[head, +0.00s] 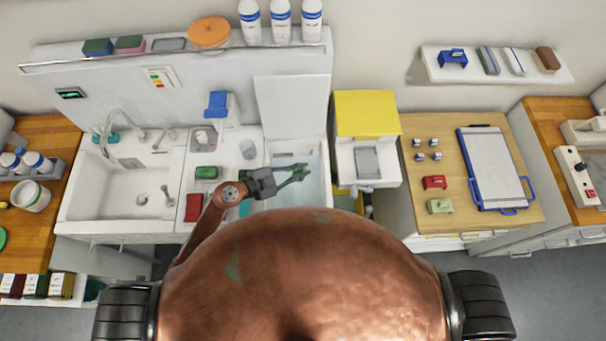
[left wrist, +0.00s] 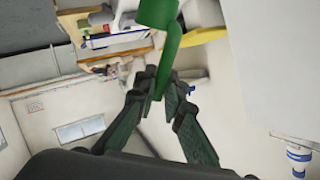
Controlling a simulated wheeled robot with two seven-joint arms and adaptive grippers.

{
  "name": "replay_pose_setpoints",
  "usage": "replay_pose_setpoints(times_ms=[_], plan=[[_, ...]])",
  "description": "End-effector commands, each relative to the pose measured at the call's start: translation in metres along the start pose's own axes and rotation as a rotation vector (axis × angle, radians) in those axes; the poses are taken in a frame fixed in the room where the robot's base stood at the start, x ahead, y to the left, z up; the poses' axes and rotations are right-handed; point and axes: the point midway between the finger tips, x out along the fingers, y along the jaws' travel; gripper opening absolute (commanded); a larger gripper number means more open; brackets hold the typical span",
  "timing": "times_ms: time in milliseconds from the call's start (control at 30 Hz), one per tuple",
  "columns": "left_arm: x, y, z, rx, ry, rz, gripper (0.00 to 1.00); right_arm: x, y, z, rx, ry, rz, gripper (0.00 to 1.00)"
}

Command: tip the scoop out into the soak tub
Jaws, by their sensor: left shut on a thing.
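My left gripper (head: 296,173) reaches in from the left over the white soak tub (head: 314,160), whose pale lid (head: 293,102) stands raised behind it. The gripper is shut on the green scoop (head: 301,170), which is small in the head view and above the tub's pale blue inside. In the left wrist view the green scoop (left wrist: 165,50) sits between the fingertips (left wrist: 158,90), its wider part at the top edge of the picture. Its contents and exact tilt cannot be made out. My right gripper is not in view.
A white sink (head: 120,190) stands left of the tub, with a counter between holding a green block (head: 207,172) and a red block (head: 194,207). A yellow-lidded bin (head: 366,112) stands close on the right. Several white bottles (head: 281,20) stand on the ledge behind.

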Motion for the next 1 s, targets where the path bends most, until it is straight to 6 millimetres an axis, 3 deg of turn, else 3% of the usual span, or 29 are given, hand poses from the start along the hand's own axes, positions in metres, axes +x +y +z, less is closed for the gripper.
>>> replay_pose_setpoints(times_ms=[467,700,1000], plan=[[-0.007,-0.01,0.007,-0.144,0.1,0.001,0.0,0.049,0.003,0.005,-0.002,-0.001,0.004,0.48],[-0.017,-0.025,0.021,-0.353,0.241,0.003,0.0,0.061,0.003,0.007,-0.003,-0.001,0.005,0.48],[-0.024,-0.035,0.028,-0.483,0.333,0.004,0.0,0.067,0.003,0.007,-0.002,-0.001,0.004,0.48]])
